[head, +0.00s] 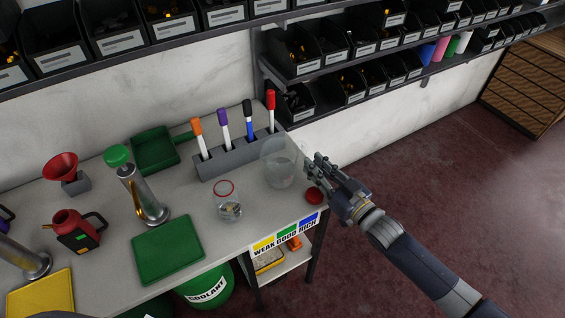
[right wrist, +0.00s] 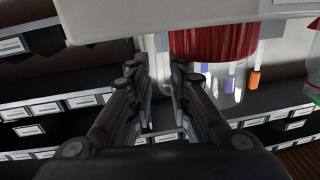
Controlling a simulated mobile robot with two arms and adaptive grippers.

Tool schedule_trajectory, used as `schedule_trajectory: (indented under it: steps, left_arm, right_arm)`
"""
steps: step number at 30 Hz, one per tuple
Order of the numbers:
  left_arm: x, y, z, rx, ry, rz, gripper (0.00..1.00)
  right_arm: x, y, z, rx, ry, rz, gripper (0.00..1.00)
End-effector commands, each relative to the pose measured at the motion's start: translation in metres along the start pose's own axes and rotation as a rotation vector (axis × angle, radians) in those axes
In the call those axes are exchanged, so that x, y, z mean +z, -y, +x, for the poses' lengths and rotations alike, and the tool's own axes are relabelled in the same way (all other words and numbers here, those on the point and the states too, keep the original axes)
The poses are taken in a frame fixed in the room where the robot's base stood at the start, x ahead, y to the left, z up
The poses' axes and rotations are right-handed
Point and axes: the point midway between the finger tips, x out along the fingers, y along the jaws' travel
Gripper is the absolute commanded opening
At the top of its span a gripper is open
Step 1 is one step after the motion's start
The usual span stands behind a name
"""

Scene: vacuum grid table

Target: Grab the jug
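A red jug (head: 77,233) with a dark handle stands upright on the left of the grey table, beside a yellow mat. My right gripper (head: 316,167) is far to its right, above the table's right end. It is just right of a large clear container (head: 280,168) and above a red lid (head: 314,196). In the right wrist view its fingers (right wrist: 158,75) are apart with nothing between them. A red lid (right wrist: 215,42) and clear container show upside down beside the fingers there. The jug is not in that view. My left gripper is not in view.
A clear jar (head: 229,206) with a red rim, a marker holder (head: 235,158), a green mat (head: 167,249), a metal cylinder with a green top (head: 142,195), a green tray (head: 156,150) and a red funnel (head: 61,167) occupy the table. Bin shelves (head: 345,60) run above. Floor at right is clear.

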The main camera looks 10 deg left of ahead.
Motion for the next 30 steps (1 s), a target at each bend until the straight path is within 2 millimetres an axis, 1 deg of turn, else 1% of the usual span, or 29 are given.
schedule_trajectory:
  steps: [1,4,6,9,15,16,18,30]
  left_arm:
    - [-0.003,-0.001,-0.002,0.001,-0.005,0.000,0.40]
    - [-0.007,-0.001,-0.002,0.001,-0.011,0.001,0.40]
    - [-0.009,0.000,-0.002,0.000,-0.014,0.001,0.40]
    - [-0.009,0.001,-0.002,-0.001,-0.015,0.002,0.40]
    - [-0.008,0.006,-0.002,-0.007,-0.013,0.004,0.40]
    - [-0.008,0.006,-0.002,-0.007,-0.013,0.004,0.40]
    - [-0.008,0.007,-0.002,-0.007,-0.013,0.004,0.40]
    - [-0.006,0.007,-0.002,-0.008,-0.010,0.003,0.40]
  right_arm:
    - [-0.001,0.000,0.009,0.001,-0.003,0.000,0.18]
    - [0.000,0.000,0.023,0.000,-0.002,0.000,0.18]
    - [0.001,0.000,0.030,0.000,-0.002,-0.001,0.18]
    - [0.001,0.000,0.034,0.001,-0.002,-0.001,0.18]
    - [0.001,-0.001,0.035,0.001,-0.001,-0.001,0.18]
    - [0.001,-0.001,0.035,0.001,-0.001,-0.001,0.14]
    - [0.001,-0.001,0.034,0.001,-0.001,-0.001,0.00]
    - [-0.001,0.000,0.035,0.000,-0.004,0.000,0.00]
